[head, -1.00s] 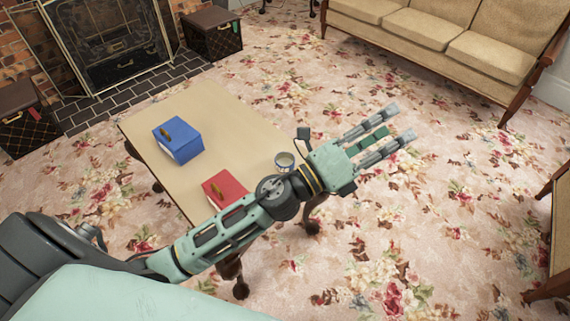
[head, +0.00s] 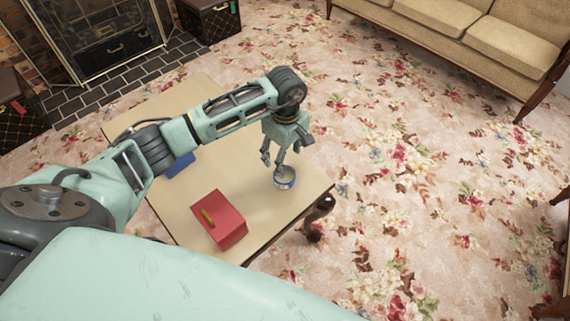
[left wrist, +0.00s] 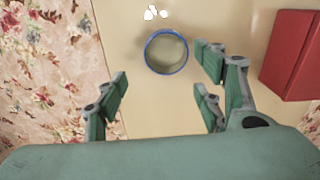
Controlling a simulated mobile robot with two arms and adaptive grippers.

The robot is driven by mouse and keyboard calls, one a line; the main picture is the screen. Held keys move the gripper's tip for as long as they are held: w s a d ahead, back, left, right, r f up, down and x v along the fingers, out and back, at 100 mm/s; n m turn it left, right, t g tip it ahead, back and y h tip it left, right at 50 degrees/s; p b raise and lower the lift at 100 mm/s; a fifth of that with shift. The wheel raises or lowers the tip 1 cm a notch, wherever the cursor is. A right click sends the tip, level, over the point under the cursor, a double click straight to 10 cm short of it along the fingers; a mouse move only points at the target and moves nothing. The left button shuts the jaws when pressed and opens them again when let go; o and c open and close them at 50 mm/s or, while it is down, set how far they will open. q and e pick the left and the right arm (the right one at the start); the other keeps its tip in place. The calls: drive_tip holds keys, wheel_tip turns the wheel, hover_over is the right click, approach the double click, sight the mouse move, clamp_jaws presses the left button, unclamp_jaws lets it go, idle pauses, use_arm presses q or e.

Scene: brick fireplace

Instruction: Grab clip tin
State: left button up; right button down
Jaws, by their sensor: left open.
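The clip tin (head: 286,180), a small round open tin with a blue rim, stands upright on the table near its right end. In the left wrist view the tin (left wrist: 166,54) lies just beyond the fingertips, roughly centred between them. My left gripper (head: 273,166) points down above the tin, with its fingers spread. In the left wrist view the left gripper (left wrist: 163,88) is open and empty, and the tin shows apart from the fingers. The tin's inside looks pale; its contents are unclear. My right gripper is out of view.
The wooden table (head: 178,215) also holds a red box (head: 218,216) left of the tin and a blue box (head: 178,166), mostly hidden by my arm. A sofa (head: 470,40) stands at the back right. Floral carpet surrounds the table.

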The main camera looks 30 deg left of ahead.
use_arm(q)
drive_tip(key=shift+s+d+f, duration=0.25)
drive_tip(key=shift+d+f, duration=0.05)
drive_tip(key=shift+f, duration=0.15)
hover_over(285, 178)
wheel_tip(285, 178, down, 5)
drive_tip(key=shift+s+r+b, duration=0.1)
drive_tip(key=shift+r+b, duration=0.05)
drive_tip(key=shift+b, duration=0.2)
drive_tip(key=shift+f, duration=0.5)
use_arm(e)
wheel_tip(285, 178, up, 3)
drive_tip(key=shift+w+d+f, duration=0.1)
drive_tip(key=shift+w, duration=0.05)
use_arm(q)
drive_tip(key=shift+c, duration=0.3)
drive_tip(key=c, duration=0.8)
